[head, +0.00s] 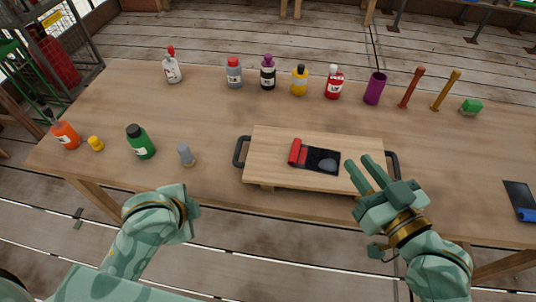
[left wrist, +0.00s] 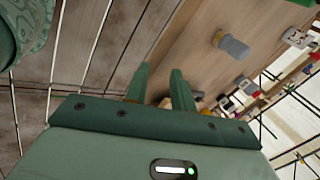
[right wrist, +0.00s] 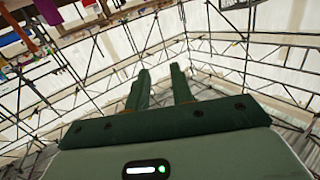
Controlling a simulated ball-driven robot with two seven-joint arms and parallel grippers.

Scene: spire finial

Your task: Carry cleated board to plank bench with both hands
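The cleated board (head: 270,148) is a pale wooden board with cleats under it. It lies flat on the long wooden table, near its front edge. It has a black left handle (head: 241,151) and a black right handle (head: 392,164). My right gripper (head: 362,164) is open, its fingers over or beside the board's right end; I cannot tell if they touch. My left gripper (left wrist: 159,82) is open and empty in the left wrist view; in the head view it is left of the board, fingers mostly hidden. I cannot tell which surface is the plank bench.
A red and black item (head: 318,158) lies on the board. Several bottles, a purple cup (head: 375,88) and two upright sticks line the table's (head: 210,120) back. A dark tablet-like item (head: 520,197) lies right.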

